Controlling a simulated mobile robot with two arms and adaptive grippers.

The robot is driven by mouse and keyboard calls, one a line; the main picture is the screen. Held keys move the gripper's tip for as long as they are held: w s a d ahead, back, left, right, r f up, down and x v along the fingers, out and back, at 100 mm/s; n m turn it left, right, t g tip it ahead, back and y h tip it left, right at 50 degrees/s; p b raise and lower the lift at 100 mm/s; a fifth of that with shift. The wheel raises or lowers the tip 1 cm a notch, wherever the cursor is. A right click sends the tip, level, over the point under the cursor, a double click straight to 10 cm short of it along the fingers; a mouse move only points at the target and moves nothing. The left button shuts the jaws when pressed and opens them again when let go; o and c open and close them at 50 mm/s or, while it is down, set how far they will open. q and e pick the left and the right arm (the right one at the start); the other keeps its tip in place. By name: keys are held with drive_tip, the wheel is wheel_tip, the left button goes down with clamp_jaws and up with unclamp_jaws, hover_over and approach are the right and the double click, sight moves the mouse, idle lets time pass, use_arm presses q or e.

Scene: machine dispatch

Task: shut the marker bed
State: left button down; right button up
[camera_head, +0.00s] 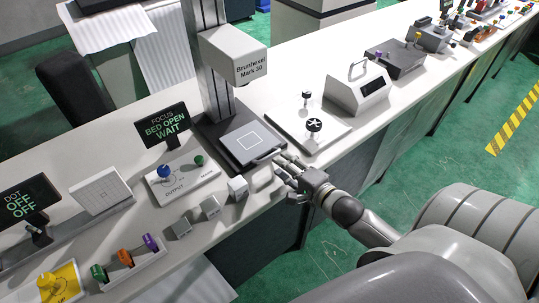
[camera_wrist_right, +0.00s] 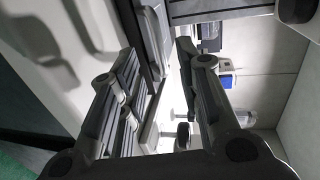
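The marker (camera_head: 236,60) is a white head labelled "Brunhexel Mark 30" on a dark column. Its bed (camera_head: 240,133) is a dark plate with a white square outline, sitting below and in front of the head. The screen (camera_head: 166,125) beside it reads "FOCUS BED OPEN WAIT". My right gripper (camera_head: 283,163) is at the bed's front right corner; its fingers are apart. In the right wrist view the fingers (camera_wrist_right: 162,88) are spread, with a dark edge between them; I cannot tell whether they touch it. My left gripper is not in view.
A control panel with a blue knob (camera_head: 164,171) and green knob stands left of the bed. Small grey blocks (camera_head: 210,207) lie along the front edge. A white plate with a black knob (camera_head: 314,126) stands to the right. Green floor lies beyond the bench.

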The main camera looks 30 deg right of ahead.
sight(271, 156)
drive_tip(key=x, duration=0.6)
drive_tip(key=shift+w+f, duration=0.1)
drive_tip(key=shift+w, duration=0.2)
clamp_jaws()
